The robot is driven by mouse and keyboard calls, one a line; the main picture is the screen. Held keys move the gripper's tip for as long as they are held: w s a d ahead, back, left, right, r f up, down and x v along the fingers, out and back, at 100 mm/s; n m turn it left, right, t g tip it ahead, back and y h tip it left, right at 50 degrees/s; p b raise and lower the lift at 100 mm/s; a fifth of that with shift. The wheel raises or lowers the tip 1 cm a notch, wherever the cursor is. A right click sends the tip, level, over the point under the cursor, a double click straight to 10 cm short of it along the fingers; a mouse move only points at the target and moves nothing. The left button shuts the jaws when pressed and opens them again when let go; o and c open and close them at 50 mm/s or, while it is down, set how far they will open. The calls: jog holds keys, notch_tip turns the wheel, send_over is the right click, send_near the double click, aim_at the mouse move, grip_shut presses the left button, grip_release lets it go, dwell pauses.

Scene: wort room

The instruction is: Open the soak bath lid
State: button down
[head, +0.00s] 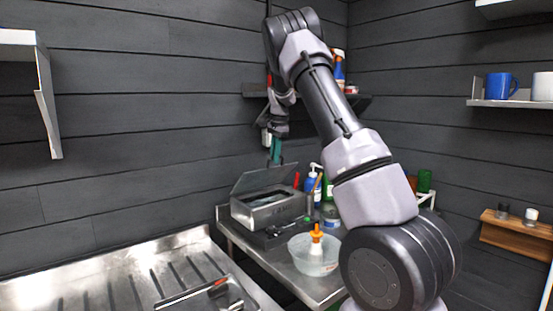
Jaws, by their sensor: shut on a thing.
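The soak bath (272,216) is a grey metal box on the steel counter, near the back wall. Its lid (262,178) is raised and tilted up along the back, so the bath's opening shows, with something pale inside. My gripper (275,162) points down from above, and its teal fingers reach the lid's upper edge. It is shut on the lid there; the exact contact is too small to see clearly.
A clear bowl (316,262) with an orange-topped bottle (316,238) stands in front of the bath. Several bottles, one blue (312,183), crowd its right side. A wall shelf (256,90) is behind my arm. A steel drainboard (110,280) lies front left.

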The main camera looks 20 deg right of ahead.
jog(key=shift+a+f, duration=0.2)
jog(key=shift+a, duration=0.1)
jog(key=c, duration=0.9)
grip_release()
jog(key=shift+w, duration=0.1)
jog(key=shift+d, duration=0.1)
jog(key=shift+d+r, duration=0.1)
jog(key=r, duration=0.3)
jog(key=s+r, duration=0.1)
jog(key=r, duration=0.3)
jog(key=s+r, duration=0.1)
jog(key=r, duration=0.2)
jog(key=shift+d+r, duration=0.3)
